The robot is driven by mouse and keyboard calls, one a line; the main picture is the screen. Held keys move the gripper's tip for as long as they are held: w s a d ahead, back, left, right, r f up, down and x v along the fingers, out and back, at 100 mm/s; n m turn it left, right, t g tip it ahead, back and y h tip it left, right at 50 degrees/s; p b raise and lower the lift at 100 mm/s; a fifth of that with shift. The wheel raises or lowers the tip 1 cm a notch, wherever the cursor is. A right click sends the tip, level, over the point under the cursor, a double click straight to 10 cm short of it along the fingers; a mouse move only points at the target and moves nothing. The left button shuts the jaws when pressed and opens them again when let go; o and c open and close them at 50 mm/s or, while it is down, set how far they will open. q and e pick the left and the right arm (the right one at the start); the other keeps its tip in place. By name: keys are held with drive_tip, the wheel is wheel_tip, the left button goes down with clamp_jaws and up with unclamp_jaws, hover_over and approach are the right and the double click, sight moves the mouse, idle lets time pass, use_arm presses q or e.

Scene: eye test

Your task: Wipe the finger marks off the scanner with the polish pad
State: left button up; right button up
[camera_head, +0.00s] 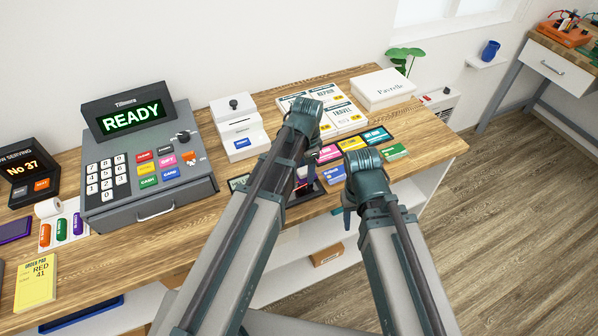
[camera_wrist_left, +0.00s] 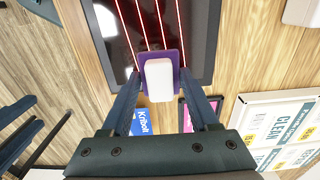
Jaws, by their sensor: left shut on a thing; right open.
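The scanner (camera_wrist_left: 205,42) is a dark glass plate with several red lines, in the left wrist view. In the head view the scanner (camera_head: 301,196) is mostly hidden behind my left arm. The polish pad (camera_wrist_left: 159,78) has a white block on a purple base. My right gripper (camera_head: 348,215) is open near the counter's front edge. I cannot make out finger marks.
A till (camera_head: 150,150) reading READY stands left of the scanner. Blue (camera_wrist_left: 140,123) and other coloured cards lie right of the scanner, with printed sheets (camera_head: 322,110) and a white box (camera_head: 383,88) farther back.

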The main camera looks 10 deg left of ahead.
use_arm(q)
drive_tip(key=shift+w+d, duration=0.15)
drive_tip(key=shift+d, duration=0.1)
drive_tip(key=shift+s+d+r, duration=0.1)
drive_tip(key=shift+s, duration=0.15)
drive_tip(key=shift+s+a, duration=0.55)
drive_tip(key=shift+a, duration=0.15)
drive_tip(key=shift+s+a, duration=0.5)
drive_tip(key=shift+a, duration=0.2)
drive_tip(key=shift+a, duration=0.1)
drive_tip(key=shift+s+a, duration=0.5)
drive_tip(key=shift+a, duration=0.15)
drive_tip(key=shift+s+a, duration=0.45)
drive_tip(key=shift+a, duration=0.2)
